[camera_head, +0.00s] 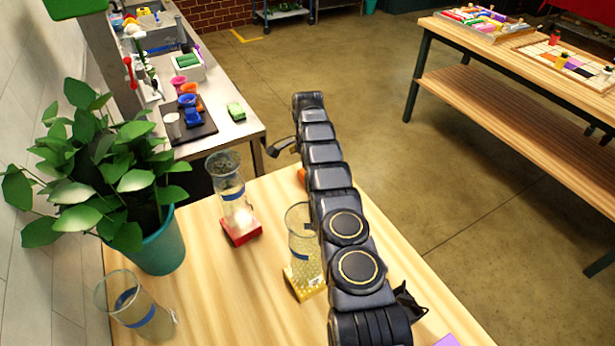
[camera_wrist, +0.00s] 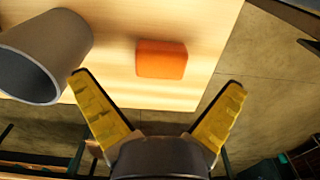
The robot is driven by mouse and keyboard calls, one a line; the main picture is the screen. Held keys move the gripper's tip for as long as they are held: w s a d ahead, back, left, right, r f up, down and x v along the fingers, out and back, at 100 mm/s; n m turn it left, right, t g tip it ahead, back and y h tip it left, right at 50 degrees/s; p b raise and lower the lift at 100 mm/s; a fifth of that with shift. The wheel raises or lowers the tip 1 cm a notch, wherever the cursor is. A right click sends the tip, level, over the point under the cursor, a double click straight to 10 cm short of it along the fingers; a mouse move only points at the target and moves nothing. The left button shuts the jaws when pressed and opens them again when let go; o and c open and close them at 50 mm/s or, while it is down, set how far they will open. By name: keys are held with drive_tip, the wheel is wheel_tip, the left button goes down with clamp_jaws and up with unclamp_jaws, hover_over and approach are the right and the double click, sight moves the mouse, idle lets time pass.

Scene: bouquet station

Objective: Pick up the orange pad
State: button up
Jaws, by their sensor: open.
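The orange pad (camera_wrist: 162,59) lies flat on the light wooden table (camera_wrist: 205,22) in the wrist view, near the table's edge. In the head view only a small orange patch (camera_head: 301,175) shows beside my arm, which hides the rest. My gripper (camera_wrist: 161,82) is open and empty, with its two yellow fingers spread wide. The pad is beyond the fingertips in the wrist picture, roughly centred between them, and neither finger visibly touches it. The gripper cannot be clearly made out in the head view.
A grey open cylinder (camera_wrist: 45,50) is close to the left finger. In the head view, a glass vase (camera_head: 230,188) is on a red pad (camera_head: 241,231), another (camera_head: 303,245) is by a yellow pad (camera_head: 306,284), and a potted plant (camera_head: 160,250) stands left.

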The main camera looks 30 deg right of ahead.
drive_tip(key=shift+w+a+f, duration=0.1)
drive_tip(key=shift+a+f, duration=0.05)
drive_tip(key=shift+f, duration=1.7)
drive_tip(key=c, duration=1.2)
drive_tip(key=shift+r, duration=0.1)
